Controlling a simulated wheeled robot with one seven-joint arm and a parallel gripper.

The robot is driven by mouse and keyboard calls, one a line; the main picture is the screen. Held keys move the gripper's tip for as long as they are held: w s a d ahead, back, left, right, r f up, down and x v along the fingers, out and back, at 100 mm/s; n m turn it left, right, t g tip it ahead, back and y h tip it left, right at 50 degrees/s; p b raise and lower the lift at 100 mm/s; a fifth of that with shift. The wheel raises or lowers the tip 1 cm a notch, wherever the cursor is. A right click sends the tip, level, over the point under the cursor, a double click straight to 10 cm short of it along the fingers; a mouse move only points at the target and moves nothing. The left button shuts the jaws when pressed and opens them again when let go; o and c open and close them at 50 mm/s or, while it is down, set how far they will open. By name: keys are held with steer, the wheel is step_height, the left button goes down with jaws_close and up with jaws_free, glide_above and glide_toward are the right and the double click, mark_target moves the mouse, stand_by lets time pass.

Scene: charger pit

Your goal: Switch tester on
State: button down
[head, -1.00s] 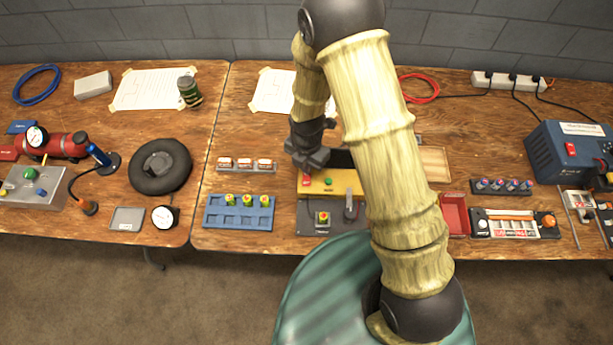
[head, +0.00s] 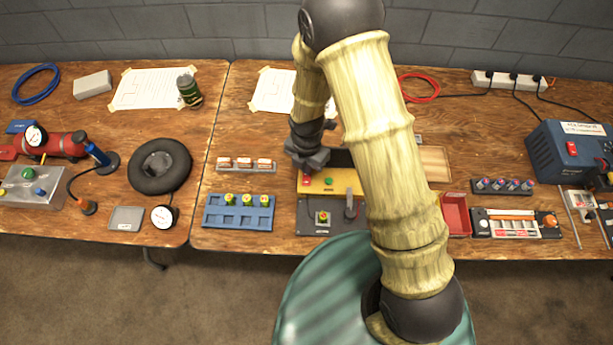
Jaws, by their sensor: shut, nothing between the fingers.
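A yellow box (head: 342,187) with a red button (head: 306,180) at its left and a green button (head: 328,181) beside it stands near the front of the right table. I cannot tell which part is the tester's switch. My gripper (head: 312,164) is shut and empty, just behind and above the red button; contact cannot be told. My arm hides the right part of the box and panel.
A blue tray (head: 213,224) with several green and yellow pieces and a grey rack (head: 232,169) are left of the box. A red bin (head: 455,214), a wooden tray (head: 436,165) and a blue power unit (head: 565,150) are to the right.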

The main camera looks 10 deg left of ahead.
steer(key=shift+f+b, duration=0.35)
steer(key=shift+f, duration=0.2)
stand_by(0.4)
steer(key=shift+r, duration=0.1)
steer(key=shift+r+p, duration=2.8)
steer(key=shift+r, duration=0.65)
steer(key=s+d+r+m+t, duration=0.1)
steer(key=s+d+r+m, duration=0.2)
steer(key=d+r+m, duration=0.7)
steer(key=s+d+r+m+t, duration=0.1)
steer(key=s+d+r+m, duration=0.2)
steer(key=d+r+m, duration=0.7)
steer(key=m, duration=1)
steer(key=shift+s+r+m+t, duration=0.2)
steer(key=shift+s+m+t, duration=0.1)
steer(key=shift+s, duration=0.05)
